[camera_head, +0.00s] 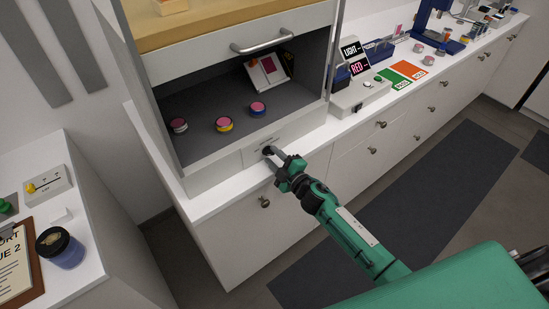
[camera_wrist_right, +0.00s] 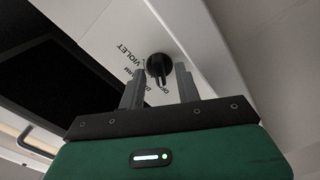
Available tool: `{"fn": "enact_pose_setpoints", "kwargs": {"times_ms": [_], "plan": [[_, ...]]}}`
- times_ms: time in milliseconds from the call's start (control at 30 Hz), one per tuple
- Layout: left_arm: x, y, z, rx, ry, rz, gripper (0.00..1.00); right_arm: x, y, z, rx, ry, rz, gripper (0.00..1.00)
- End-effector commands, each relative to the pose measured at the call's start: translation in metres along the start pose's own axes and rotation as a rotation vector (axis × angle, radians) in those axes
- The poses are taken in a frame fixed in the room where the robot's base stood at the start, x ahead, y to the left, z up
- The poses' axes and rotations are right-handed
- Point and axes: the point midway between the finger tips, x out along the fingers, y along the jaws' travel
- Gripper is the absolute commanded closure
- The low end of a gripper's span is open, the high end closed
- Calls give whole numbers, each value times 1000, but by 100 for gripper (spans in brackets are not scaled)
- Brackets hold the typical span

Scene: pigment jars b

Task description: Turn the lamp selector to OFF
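The lamp selector is a black round knob (camera_wrist_right: 158,66) with a raised grip bar, on the white front panel of the cabinet. The word VIOLET is printed beside it in the right wrist view; the other labels are partly hidden by my fingers, and I cannot tell which one the knob points at. In the head view the knob (camera_head: 267,150) sits below the open cabinet bay. My right gripper (camera_wrist_right: 160,72) is open, its two fingers apart on either side of the knob; contact is not clear. My left gripper is not in view.
A white box (camera_head: 358,95) and the green and orange mat (camera_head: 408,70) lie on the counter to the right.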

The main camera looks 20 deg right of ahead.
Motion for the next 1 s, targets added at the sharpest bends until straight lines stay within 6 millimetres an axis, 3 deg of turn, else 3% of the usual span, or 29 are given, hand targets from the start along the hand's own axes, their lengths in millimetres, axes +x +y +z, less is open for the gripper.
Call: {"fn": "enact_pose_setpoints", "kwargs": {"times_ms": [267,700,1000], "plan": [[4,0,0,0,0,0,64,-13,-1,2,-1,0,-1,66],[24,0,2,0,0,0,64,-95,-4,2,0,0,-2,66],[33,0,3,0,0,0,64,-131,-1,1,0,0,0,66]]}}
